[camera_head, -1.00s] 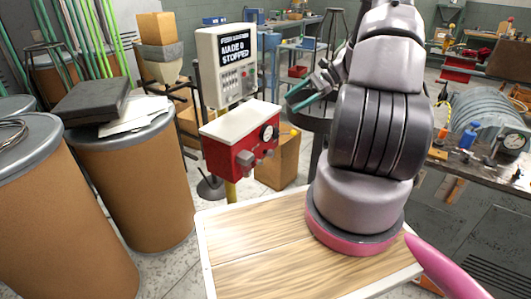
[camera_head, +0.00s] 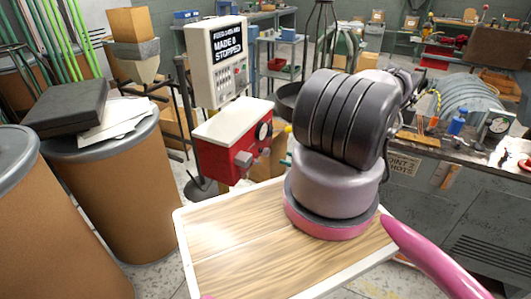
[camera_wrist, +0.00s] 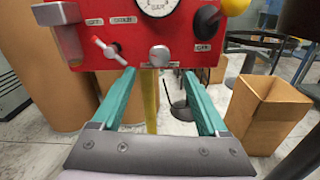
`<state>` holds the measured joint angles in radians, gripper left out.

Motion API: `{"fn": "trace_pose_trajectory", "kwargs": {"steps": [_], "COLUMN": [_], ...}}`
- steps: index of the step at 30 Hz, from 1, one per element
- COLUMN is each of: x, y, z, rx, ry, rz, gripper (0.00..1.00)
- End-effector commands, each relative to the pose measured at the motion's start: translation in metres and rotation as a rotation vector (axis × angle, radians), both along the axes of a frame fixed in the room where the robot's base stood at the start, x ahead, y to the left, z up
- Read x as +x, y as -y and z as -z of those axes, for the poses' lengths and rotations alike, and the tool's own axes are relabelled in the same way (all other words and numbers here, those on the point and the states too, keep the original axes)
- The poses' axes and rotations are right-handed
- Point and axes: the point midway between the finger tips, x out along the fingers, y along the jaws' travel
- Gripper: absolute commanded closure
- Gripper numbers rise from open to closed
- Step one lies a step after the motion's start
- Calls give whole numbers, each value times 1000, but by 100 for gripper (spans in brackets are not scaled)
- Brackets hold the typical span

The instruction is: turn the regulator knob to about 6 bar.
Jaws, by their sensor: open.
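The red regulator box (camera_head: 222,150) with a white top stands beyond my wooden deck in the head view. In the wrist view its red front (camera_wrist: 90,58) fills the top, with a white dial gauge (camera_wrist: 157,5) partly cut off, so its reading cannot be told. A round silver knob (camera_wrist: 160,56) sits below the gauge; it appears to be the regulator knob. My gripper (camera_wrist: 158,74) is open, its two teal fingers apart. The silver knob shows between and just above the fingertips, not gripped. In the head view my arm hides most of the gripper.
A red-and-white lever (camera_wrist: 108,50) is left of the silver knob and a black knob (camera_wrist: 207,22) right of it. A yellow post (camera_wrist: 150,100) stands below the box. An open carton (camera_wrist: 262,115) is at right. Fibre drums (camera_head: 115,190) stand left; a workbench (camera_head: 440,160) is right.

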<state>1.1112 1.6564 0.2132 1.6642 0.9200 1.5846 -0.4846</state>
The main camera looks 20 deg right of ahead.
Motion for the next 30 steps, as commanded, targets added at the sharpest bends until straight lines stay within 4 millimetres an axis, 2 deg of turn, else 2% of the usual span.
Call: {"fn": "trace_pose_trajectory", "kwargs": {"steps": [15,21,29,30], "x": [68,80,81,81], "y": [-54,-63,-64,-63], "z": [0,-1,-1,-1], "rx": [-2,-2,-2,-2], "ry": [0,-1,-1,-1], "rz": [-5,-4,-3,-3], "gripper": [24,24,24,31]}}
